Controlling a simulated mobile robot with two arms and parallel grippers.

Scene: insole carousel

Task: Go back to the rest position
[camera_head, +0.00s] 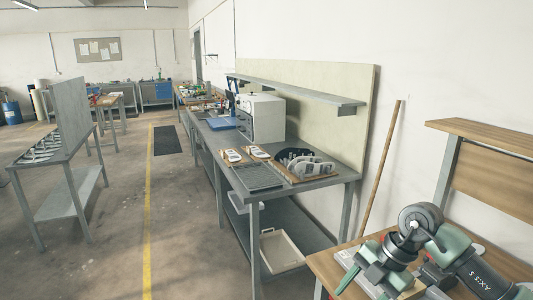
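A grey-green jointed arm marked "AXIS 5" comes in from the lower right corner, and I take it to be my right arm. Its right gripper (362,274) hangs over a wooden table (325,262) at the bottom right. The fingers are small and partly overlapped by other parts, so I cannot tell whether they are open or what is between them. My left gripper is not in view. On the grey workbench (230,176) ahead, a dark round carousel with grey insole-like pieces (309,168) sits on a wooden board.
A slotted dark tray (257,178) and small boards with white pieces (233,156) lie on the bench, before a white machine (262,119). A wooden pole (379,170) leans on the wall.

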